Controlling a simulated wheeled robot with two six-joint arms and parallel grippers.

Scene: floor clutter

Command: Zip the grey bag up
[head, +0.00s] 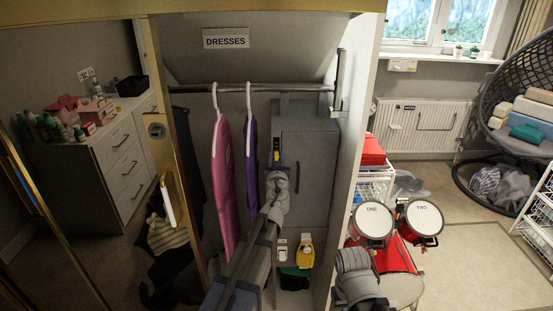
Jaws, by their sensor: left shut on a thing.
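The grey bag (312,150) hangs upright from the rail inside the open wardrobe, right of the dresses, like a tall box. My left gripper (277,167) is at the bag's left front edge, in its upper half. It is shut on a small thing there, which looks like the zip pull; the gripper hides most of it. A small yellow and black piece (276,155) shows just above the fingers. How far the zip is closed is too small to tell. My right arm shows at the bottom right, but its gripper cannot be seen.
A pink dress (222,190) and a purple dress (250,155) hang from the rail (262,88), close left of my left arm. A yellow item (305,251) lies below the bag. Drums (373,219) stand outside the wardrobe's right side panel (359,130).

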